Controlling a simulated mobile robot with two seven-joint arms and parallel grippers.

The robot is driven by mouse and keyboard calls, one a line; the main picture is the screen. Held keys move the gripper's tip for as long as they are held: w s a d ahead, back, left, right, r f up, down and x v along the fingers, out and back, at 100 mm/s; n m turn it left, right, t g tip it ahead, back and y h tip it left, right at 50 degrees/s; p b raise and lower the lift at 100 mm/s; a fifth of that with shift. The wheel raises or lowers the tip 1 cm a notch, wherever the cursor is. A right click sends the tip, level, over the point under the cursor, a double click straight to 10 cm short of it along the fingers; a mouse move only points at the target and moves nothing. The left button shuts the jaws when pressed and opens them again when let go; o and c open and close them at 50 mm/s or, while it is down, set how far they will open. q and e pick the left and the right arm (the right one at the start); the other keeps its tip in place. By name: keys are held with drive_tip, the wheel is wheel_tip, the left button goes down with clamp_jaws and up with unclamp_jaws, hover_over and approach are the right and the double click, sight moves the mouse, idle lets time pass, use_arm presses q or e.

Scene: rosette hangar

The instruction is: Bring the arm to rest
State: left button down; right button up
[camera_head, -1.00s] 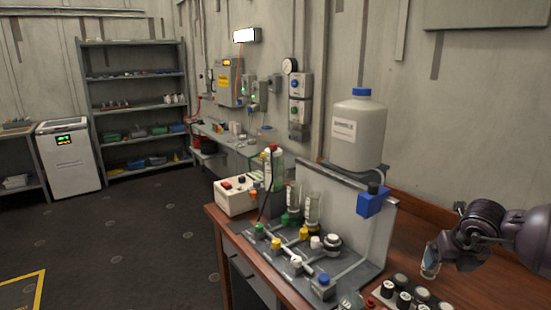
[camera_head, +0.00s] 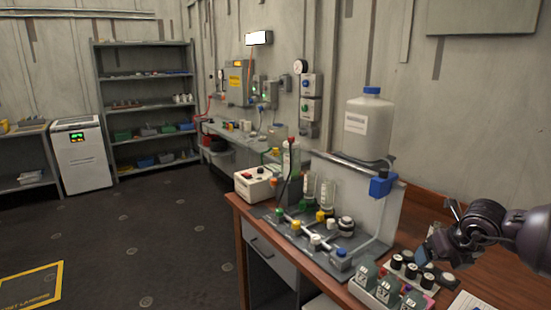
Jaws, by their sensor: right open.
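My right arm comes in from the right edge over the wooden bench (camera_head: 485,272). Its dark gripper (camera_head: 432,243) hangs at the bench's right part, behind the rack of black-capped vials. The jaws are open, and I see nothing held between them. The fingertips are small and partly hard to make out against the bench. My left gripper is not in view.
A valve panel (camera_head: 268,213) with a white jug (camera_head: 368,128) above it stands left of my gripper. A vial rack (camera_head: 412,271) and a tray of grey-green bottles (camera_head: 362,293) sit at the bench front. Open floor (camera_head: 160,240) lies left.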

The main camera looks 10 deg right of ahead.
drive_tip(key=w+a+r+m+t+y, duration=0.2)
drive_tip(key=a+r+m+t+y, duration=0.15)
drive_tip(key=a+y, duration=0.4)
drive_tip(key=w+a+r+m+t+y, duration=0.15)
drive_tip(key=a+t+y, duration=0.3)
drive_tip(key=a, duration=0.55)
drive_tip(key=s+d+f+m+t+h, duration=0.1)
drive_tip(key=s+f+m+h, duration=0.3)
drive_tip(key=f+m, duration=0.45)
drive_tip(key=s+d+f+m+t+h, duration=0.1)
drive_tip(key=s+f+m+t+h, duration=0.15)
drive_tip(key=f+m+h, duration=0.55)
drive_tip(key=s+a+f+m+g, duration=0.1)
drive_tip(key=s+f+m+g, duration=0.1)
drive_tip(key=s+f+m, duration=0.3)
drive_tip(key=s+a+f+m+g, duration=0.1)
drive_tip(key=s+f+m+g, duration=0.2)
drive_tip(key=s, duration=1)
wheel_tip(320, 180, down, 6)
drive_tip(key=m, duration=0.3)
drive_tip(key=shift+s+r, duration=0.2)
drive_tip(key=shift+s, duration=0.15)
drive_tip(key=shift+m, duration=0.25)
